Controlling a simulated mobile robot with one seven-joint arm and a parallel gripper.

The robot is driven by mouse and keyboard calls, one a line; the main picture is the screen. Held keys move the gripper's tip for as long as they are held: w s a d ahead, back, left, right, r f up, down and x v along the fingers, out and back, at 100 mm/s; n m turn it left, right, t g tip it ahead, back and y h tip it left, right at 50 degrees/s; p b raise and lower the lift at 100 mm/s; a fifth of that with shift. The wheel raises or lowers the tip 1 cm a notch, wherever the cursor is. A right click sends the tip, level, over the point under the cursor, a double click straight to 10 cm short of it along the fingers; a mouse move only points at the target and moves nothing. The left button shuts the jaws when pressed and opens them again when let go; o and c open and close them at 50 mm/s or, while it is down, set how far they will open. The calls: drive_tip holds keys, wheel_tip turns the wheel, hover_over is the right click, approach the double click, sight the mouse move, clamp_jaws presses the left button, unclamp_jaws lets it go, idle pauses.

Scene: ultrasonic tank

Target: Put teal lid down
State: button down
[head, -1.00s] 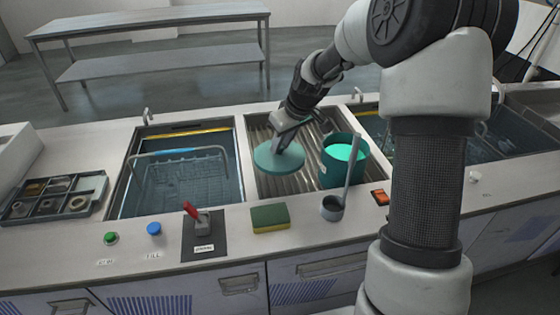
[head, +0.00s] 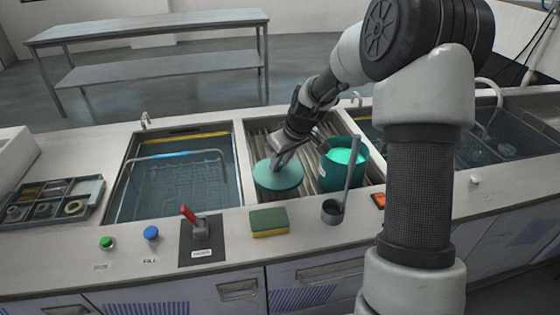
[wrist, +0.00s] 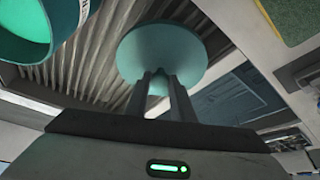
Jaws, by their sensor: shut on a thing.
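The teal lid (head: 277,176) is a round disc over the ribbed metal drainboard (head: 257,139), left of the teal bucket (head: 342,166). My gripper (head: 279,162) is shut on the lid from above. I cannot tell whether the lid touches the drainboard. The bucket is uncovered and holds bright green-teal contents.
A water tank with a wire basket (head: 180,180) lies left of the drainboard. In front are a yellow-green sponge (head: 269,222), a ladle cup (head: 332,211) with an upright handle, and a red lever (head: 189,214). A parts tray (head: 50,199) is at far left.

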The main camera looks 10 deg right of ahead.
drive_tip(key=c, duration=1.5)
unclamp_jaws()
drive_tip(key=shift+f, duration=0.1)
drive_tip(key=p+v, duration=0.2)
drive_tip(key=v, duration=1.1)
drive_tip(key=shift+w, duration=0.1)
drive_tip(key=shift+a, duration=0.1)
